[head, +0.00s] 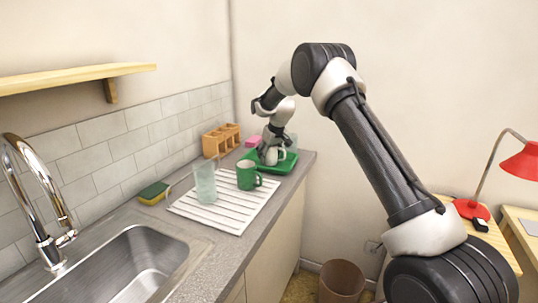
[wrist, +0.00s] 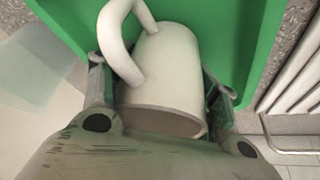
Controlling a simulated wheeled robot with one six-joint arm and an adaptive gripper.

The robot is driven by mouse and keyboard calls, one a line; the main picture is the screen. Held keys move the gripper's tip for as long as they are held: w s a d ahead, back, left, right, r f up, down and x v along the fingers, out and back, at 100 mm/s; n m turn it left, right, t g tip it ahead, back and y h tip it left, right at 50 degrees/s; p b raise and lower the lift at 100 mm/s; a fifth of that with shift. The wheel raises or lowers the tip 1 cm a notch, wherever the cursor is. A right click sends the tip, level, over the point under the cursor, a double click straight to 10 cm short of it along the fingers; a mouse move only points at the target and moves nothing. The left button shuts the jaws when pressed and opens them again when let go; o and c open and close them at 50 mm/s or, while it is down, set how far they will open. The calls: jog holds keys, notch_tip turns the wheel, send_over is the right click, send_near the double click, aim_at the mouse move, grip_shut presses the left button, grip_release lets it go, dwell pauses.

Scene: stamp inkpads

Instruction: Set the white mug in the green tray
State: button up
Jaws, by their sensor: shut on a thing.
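The white mug (wrist: 172,70) is between the two fingers of my gripper (wrist: 160,105) in the wrist view, with its handle toward the upper left. My gripper is shut on it. The green tray (wrist: 225,35) lies behind the mug in the wrist view. In the head view my gripper (head: 268,155) is over the green tray (head: 286,167) at the far end of the counter, and the white mug (head: 281,154) shows only in part beside the fingers. I cannot tell whether the mug touches the tray floor.
A green mug (head: 246,176) and a clear glass (head: 205,182) stand on the white ribbed drying mat (head: 222,214) near the tray. A wooden organizer (head: 215,144) is by the wall, with a pink item (head: 252,141) nearby. A sponge (head: 153,193) lies by the sink (head: 135,265).

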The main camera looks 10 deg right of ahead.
jog(key=o, duration=1.3)
jog(key=shift+a, duration=0.1)
jog(key=v, duration=1.2)
jog(key=shift+r, duration=0.2)
jog(key=s+d+r+m, duration=0.1)
jog(key=s+d+r, duration=0.2)
jog(key=s+r, duration=0.35)
jog(key=s+d+r, duration=0.3)
jog(key=s, duration=0.7)
jog(key=s+d+r+m, duration=0.1)
jog(key=s+d+r, duration=0.2)
jog(key=s+r, duration=0.35)
jog(key=s+d+f, duration=0.1)
jog(key=s+f, duration=0.1)
jog(key=s, duration=0.8)
jog(key=s+d+f+m+h, duration=0.1)
jog(key=s+d+f, duration=0.1)
jog(key=s, duration=0.8)
jog(key=s+d+f+m, duration=0.1)
jog(key=s+d+f, duration=0.1)
jog(key=s, duration=0.8)
jog(key=shift+s+d+f+h, duration=0.1)
jog(key=shift+s+d+h, duration=0.05)
jog(key=shift+h, duration=0.15)
